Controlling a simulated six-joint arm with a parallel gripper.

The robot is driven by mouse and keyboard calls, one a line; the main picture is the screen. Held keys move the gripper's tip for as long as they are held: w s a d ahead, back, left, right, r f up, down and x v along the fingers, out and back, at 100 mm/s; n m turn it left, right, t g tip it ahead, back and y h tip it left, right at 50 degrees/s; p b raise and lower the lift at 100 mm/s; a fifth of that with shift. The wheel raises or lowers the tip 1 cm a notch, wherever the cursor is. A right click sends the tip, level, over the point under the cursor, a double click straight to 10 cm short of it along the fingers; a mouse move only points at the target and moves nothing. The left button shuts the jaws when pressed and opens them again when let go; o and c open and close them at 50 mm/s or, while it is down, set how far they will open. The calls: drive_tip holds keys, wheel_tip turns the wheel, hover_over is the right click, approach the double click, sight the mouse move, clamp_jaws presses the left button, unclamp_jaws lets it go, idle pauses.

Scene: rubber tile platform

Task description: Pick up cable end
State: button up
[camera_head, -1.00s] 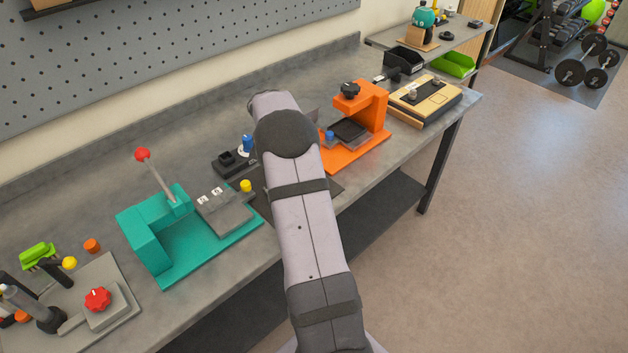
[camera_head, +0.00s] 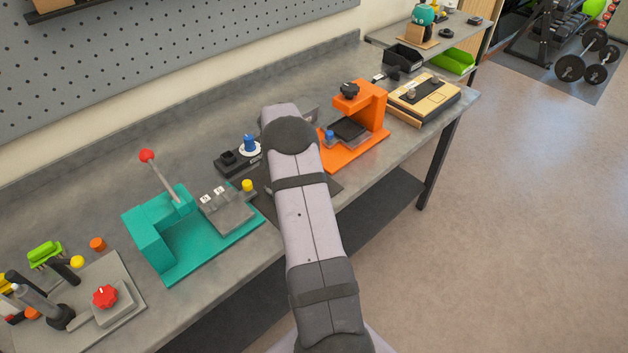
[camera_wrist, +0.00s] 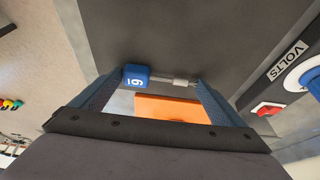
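In the wrist view, a blue block marked with a 6 or 9 (camera_wrist: 136,76) has a thin grey rod or cable running right to a pale metal tip (camera_wrist: 180,82); this looks like the cable end. It lies over a dark mat (camera_wrist: 160,35). My gripper (camera_wrist: 157,80) is open, with its fingers wide apart. The blue block is beside the left fingertip and the pale tip near the right one; I cannot tell whether they touch. In the head view my arm hides the gripper and the cable end.
A black meter panel with a blue knob (camera_head: 249,143) stands left of my arm; its VOLTS label (camera_wrist: 288,60) and red switch (camera_wrist: 267,108) show in the wrist view. An orange press (camera_head: 365,115) stands right, a teal lever press (camera_head: 165,230) left. The bench front edge is near.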

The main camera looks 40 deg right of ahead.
drive_tip(key=c, duration=0.5)
drive_tip(key=shift+c, duration=0.2)
drive_tip(key=shift+r, duration=0.1)
wheel_tip(320, 180, up, 10)
drive_tip(key=b, duration=0.3)
drive_tip(key=a+f+n+t+y+p, duration=0.1)
drive_tip(key=a+n+t+y+p, duration=0.35)
drive_tip(key=a+n, duration=1.8)
drive_tip(key=s+a+f+m+b, duration=0.1)
drive_tip(key=s+a+m+b, duration=0.1)
drive_tip(key=a, duration=0.4)
drive_tip(key=s+a+f+m+b, duration=0.2)
drive_tip(key=s+a, duration=0.2)
drive_tip(key=a, duration=0.3)
drive_tip(key=shift+f+b, duration=0.2)
drive_tip(key=shift+b, duration=0.15)
